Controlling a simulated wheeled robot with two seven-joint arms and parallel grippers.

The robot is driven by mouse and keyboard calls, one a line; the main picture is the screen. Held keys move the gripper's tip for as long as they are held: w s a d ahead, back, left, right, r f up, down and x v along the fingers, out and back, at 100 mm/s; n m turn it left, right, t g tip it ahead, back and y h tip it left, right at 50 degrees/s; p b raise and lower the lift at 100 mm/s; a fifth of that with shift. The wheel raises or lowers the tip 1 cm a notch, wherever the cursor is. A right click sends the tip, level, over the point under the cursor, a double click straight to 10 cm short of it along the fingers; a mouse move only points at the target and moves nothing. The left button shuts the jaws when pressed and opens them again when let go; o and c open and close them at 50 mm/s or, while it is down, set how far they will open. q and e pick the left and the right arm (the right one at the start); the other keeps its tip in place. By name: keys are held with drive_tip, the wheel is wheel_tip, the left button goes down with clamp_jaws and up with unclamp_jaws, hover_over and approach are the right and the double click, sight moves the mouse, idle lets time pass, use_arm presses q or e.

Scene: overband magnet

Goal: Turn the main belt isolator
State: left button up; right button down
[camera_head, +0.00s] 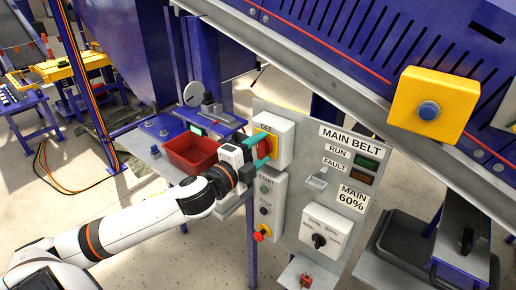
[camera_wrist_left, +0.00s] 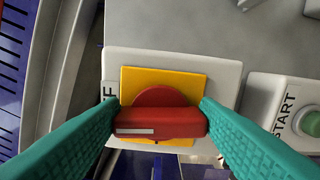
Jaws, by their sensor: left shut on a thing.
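The main belt isolator (camera_head: 281,141) is a pale box with a yellow plate and a red rotary handle, at the upper left of the panel. Its red handle (camera_wrist_left: 160,123) lies across the picture in the left wrist view, over a round red base on the yellow plate (camera_wrist_left: 188,82). My left gripper (camera_head: 262,150) is at the handle. In the left wrist view its two teal fingers (camera_wrist_left: 160,122) are shut on the handle's two ends. Part of an "OFF" label shows left of the plate. My right gripper is in neither view.
The grey panel (camera_head: 338,118) carries a start/stop box (camera_head: 265,205), a MAIN BELT sign with run and fault lamps, and a selector knob box (camera_head: 322,232). A yellow box with a blue button (camera_head: 432,103) hangs at right. A red bin (camera_head: 190,153) sits on the bench behind my arm.

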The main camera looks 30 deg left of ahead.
use_arm(q)
drive_tip(key=shift+f+m, duration=0.15)
drive_tip(key=shift+m, duration=0.45)
drive_tip(key=o, duration=1)
drive_tip(key=shift+s+f, duration=0.1)
drive_tip(key=shift+s, duration=0.55)
drive_tip(key=s, duration=0.3)
drive_tip(key=s+p, duration=0.1)
drive_tip(key=s, duration=0.3)
drive_tip(key=s+a, duration=0.1)
drive_tip(key=s, duration=0.2)
drive_tip(key=shift+s+r, duration=0.2)
drive_tip(key=shift+s, duration=0.15)
